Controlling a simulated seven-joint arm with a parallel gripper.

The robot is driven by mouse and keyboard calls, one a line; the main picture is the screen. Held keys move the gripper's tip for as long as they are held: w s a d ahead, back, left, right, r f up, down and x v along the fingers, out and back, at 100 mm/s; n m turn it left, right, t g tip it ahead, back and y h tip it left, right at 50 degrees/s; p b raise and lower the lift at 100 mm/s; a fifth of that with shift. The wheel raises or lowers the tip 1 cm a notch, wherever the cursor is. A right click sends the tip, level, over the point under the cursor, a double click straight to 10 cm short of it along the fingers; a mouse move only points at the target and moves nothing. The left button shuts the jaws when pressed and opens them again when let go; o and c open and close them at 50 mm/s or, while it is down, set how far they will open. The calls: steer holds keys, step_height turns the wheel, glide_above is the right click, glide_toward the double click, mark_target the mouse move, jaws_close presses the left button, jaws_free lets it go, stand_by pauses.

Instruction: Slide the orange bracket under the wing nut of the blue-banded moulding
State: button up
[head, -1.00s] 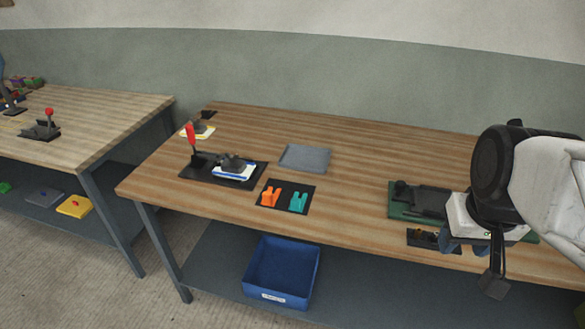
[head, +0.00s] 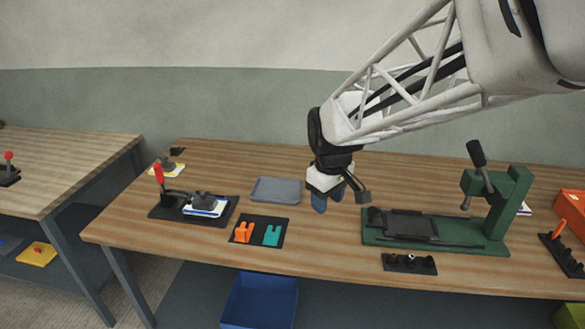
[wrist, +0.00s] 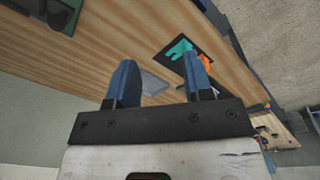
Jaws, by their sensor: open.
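The orange bracket (head: 243,233), forked at one end, lies on a black mat (head: 259,244) beside a teal bracket (head: 272,236). The blue-banded moulding (head: 206,211) sits left of them on a black fixture with a red-handled lever (head: 159,178). A dark piece lies on top of it; the wing nut is too small to make out. My gripper (head: 328,201) is open and empty, above the table to the right of the brackets. In the wrist view the orange bracket (wrist: 205,60) shows partly behind one blue fingertip.
A grey tray (head: 276,190) lies behind the mat. A green press (head: 490,215) and a dark holder with small parts (head: 409,264) stand to the right. A yellow-banded piece (head: 166,169) is at the back left. A blue bin (head: 259,301) sits below the table.

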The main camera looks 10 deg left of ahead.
steer(key=w+a+f+n, duration=0.2)
steer(key=w+a+f, duration=0.1)
steer(key=a, duration=0.3)
steer(key=w+a+f+n, duration=0.2)
steer(key=a+f, duration=0.1)
steer(key=a, duration=0.3)
steer(key=n+g, duration=0.1)
steer(key=n, duration=0.3)
glide_above(240, 229)
step_height(240, 229, down, 8)
steer(key=shift+d+r, duration=0.1)
steer(key=shift+d, duration=0.05)
steer(key=shift+f, duration=1.3)
steer(key=shift+f, duration=2.6)
jaws_close()
